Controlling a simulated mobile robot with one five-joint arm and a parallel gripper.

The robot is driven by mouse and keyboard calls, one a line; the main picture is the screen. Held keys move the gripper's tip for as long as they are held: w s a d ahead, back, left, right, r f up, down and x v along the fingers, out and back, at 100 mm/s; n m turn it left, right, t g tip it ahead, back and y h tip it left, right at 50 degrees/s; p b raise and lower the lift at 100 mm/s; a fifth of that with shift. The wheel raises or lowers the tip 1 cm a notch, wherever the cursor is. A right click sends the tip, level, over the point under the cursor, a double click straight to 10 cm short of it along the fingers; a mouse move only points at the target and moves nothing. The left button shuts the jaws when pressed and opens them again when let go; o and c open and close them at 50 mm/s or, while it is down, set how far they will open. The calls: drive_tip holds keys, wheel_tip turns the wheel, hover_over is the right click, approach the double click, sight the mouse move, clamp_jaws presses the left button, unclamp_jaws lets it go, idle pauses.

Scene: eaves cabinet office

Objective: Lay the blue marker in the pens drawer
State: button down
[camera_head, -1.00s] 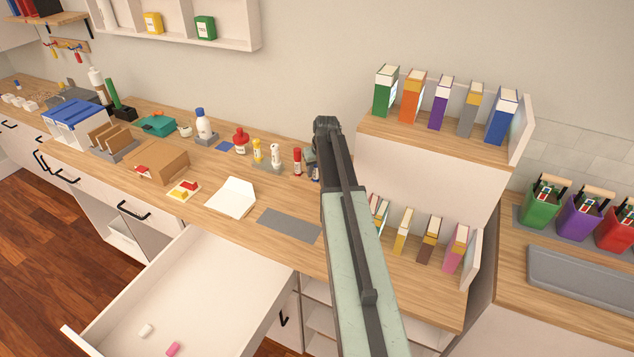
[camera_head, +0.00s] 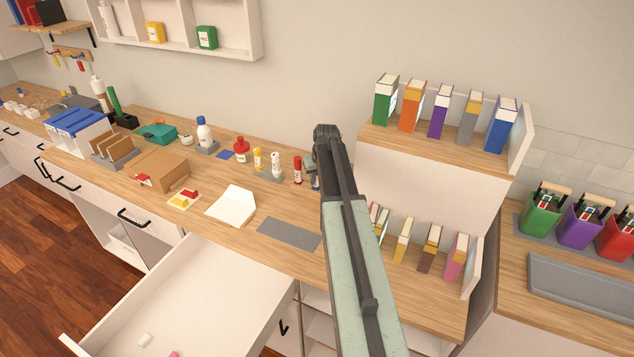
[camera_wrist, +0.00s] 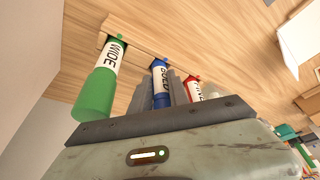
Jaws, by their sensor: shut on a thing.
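The blue marker (camera_wrist: 160,82), with a white label reading BOLD, is between the grey fingers of my gripper (camera_wrist: 159,92) in the wrist view. The gripper is shut on it. In the head view a small blue part of it (camera_head: 315,184) shows beside my arm, above the wooden counter; most of it and my gripper are hidden there. I cannot tell whether it touches the counter. An open, pale drawer (camera_head: 190,290) juts out below the counter at lower left. A white block (camera_head: 144,340) and a pink block (camera_head: 174,354) lie in it.
A green marker (camera_wrist: 98,90) and a red marker (camera_wrist: 194,90) flank the blue one. A red tube (camera_head: 297,170) and several bottles stand left of my arm. A raised book shelf (camera_head: 430,165) is close on the right. A grey mat (camera_head: 289,234) is bare.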

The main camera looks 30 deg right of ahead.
drive_tip(key=shift+r, duration=0.1)
drive_tip(key=shift+r+p, duration=2.9)
drive_tip(key=shift+p, duration=0.05)
drive_tip(key=shift+f+b, duration=0.75)
drive_tip(key=shift+r, duration=0.15)
drive_tip(key=shift+w+a, duration=0.1)
